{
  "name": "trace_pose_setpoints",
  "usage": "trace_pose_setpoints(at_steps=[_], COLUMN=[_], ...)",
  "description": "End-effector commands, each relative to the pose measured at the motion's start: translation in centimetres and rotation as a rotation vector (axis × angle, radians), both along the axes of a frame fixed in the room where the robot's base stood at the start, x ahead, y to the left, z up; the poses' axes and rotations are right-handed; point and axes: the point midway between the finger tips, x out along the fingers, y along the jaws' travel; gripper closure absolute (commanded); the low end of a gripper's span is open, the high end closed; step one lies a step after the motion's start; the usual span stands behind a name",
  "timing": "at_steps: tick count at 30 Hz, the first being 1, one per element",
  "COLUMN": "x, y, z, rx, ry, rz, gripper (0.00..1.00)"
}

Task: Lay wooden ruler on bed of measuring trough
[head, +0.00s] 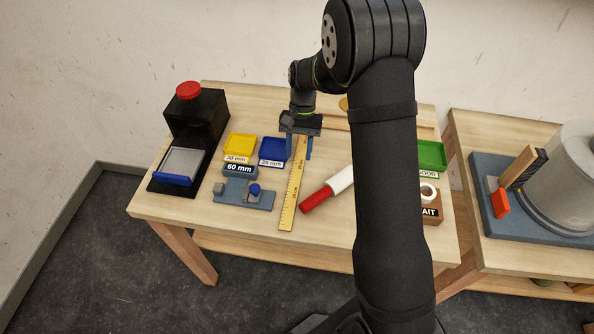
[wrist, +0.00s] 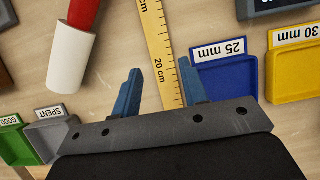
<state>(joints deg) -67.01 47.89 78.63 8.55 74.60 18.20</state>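The wooden ruler (head: 291,190) is yellow with black marks and lies on the table, running from near the front edge back beneath my gripper. My gripper (head: 299,154) is open, with one blue finger on each side of the ruler's far part. The wrist view shows the ruler (wrist: 156,40) between the two spread fingers (wrist: 160,72), with a gap on each side. Whether the fingertips touch the table I cannot tell. A low blue-grey fixture (head: 236,195) with a grey block and a blue knob sits left of the ruler; it appears to be the measuring trough. Its bed is empty.
Blue 25 mm (head: 272,149) and yellow 30 mm (head: 239,145) trays stand close left of my gripper. A red-and-white cylinder (head: 327,190) lies right of the ruler. A black machine with a red button (head: 188,91) stands at the left. A green tray (head: 432,155) is at the right.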

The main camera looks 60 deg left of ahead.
Motion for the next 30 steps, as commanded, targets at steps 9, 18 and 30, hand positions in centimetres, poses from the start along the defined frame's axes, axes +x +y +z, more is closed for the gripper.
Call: trace_pose_setpoints(at_steps=[9,18,30], x=[-1.2,-1.2,-1.2], y=[-1.0,-1.0,-1.0], z=[-3.8,-4.0,-3.8], rx=[-0.001,-0.001,0.0], ry=[0.0,0.001,0.0], rz=[0.0,0.0,0.0], gripper=[0.6,0.72,0.98])
